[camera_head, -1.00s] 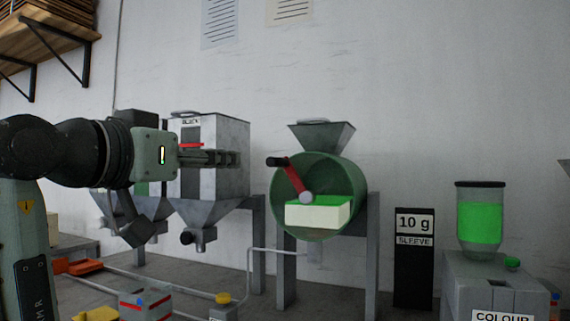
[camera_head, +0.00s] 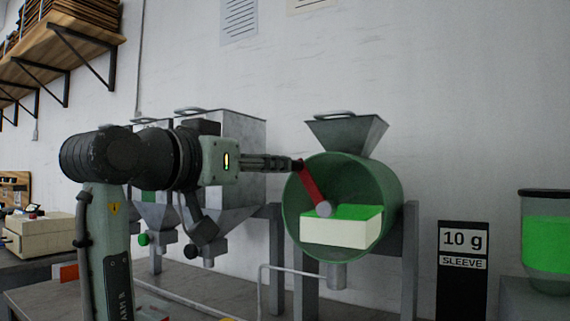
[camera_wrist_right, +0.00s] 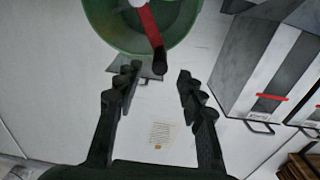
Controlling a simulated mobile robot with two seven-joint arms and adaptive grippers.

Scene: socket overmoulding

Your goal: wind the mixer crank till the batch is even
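The green mixer drum (camera_head: 294,215) faces me with its mouth open. Its red crank (camera_head: 312,187) slants up and left from a pale hub to a dark handle. Inside, the batch (camera_head: 340,232) is a pale block with a bright green layer on top. My right gripper (camera_head: 295,164) is at the handle in the head view. In the right wrist view its fingers (camera_wrist_right: 157,72) are spread. The dark handle (camera_wrist_right: 160,62) appears between the fingertips, with gaps on both sides; how deep it sits is unclear. My left gripper is not in view.
A grey funnel (camera_head: 346,134) tops the mixer. Grey hoppers (camera_head: 240,130) stand behind my arm at the left. Right of the mixer are a black "10 g SLEEVE" sign (camera_head: 462,275) and a green-filled jar (camera_head: 555,240). A wooden shelf (camera_head: 85,30) hangs upper left.

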